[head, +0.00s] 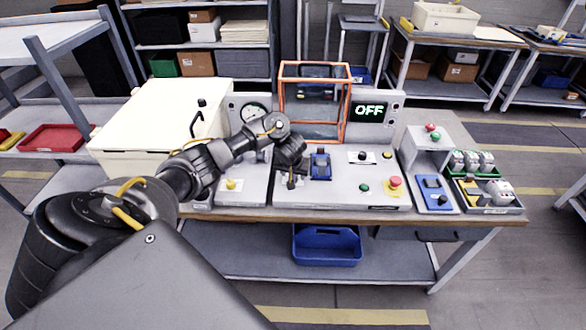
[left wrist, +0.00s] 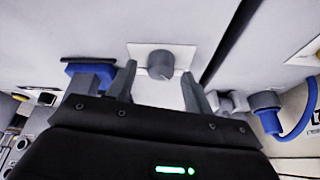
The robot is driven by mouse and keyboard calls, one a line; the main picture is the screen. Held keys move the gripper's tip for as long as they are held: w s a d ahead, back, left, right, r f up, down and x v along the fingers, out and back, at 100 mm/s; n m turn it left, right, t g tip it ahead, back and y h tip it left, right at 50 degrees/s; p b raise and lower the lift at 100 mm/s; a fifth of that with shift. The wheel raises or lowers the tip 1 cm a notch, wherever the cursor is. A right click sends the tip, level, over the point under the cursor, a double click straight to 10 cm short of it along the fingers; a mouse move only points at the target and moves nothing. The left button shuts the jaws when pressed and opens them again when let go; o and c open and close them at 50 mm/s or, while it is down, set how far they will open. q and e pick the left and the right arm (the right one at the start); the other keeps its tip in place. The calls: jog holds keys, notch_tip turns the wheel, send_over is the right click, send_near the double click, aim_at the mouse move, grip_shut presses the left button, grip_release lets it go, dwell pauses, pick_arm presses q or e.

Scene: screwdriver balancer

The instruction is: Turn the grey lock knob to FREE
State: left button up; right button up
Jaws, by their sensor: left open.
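The grey lock knob (left wrist: 160,64) sits on a small white plate (left wrist: 140,52) in the left wrist view. My left gripper (left wrist: 158,82) is open, with one finger on each side of the knob's near side. Gaps show between the knob and both fingers, and I cannot tell how deep the fingers reach. In the head view my left gripper (head: 291,170) points down over the front of the grey console (head: 330,199), left of a blue clamp-like part (head: 320,166). There I cannot make out the knob. Its FREE marking is not readable. My right gripper is not in view.
An orange-framed clear guard (head: 314,66) and a display reading OFF (head: 370,109) stand at the console's back. A red button (head: 395,181) and a green button (head: 364,187) are to the right. A cream box (head: 150,120) stands left. A blue bin (head: 327,246) is below.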

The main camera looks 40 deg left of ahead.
pick_arm(q)
jog(key=shift+w+f, duration=0.1)
jog(key=shift+f, duration=0.1)
jog(key=c, duration=1)
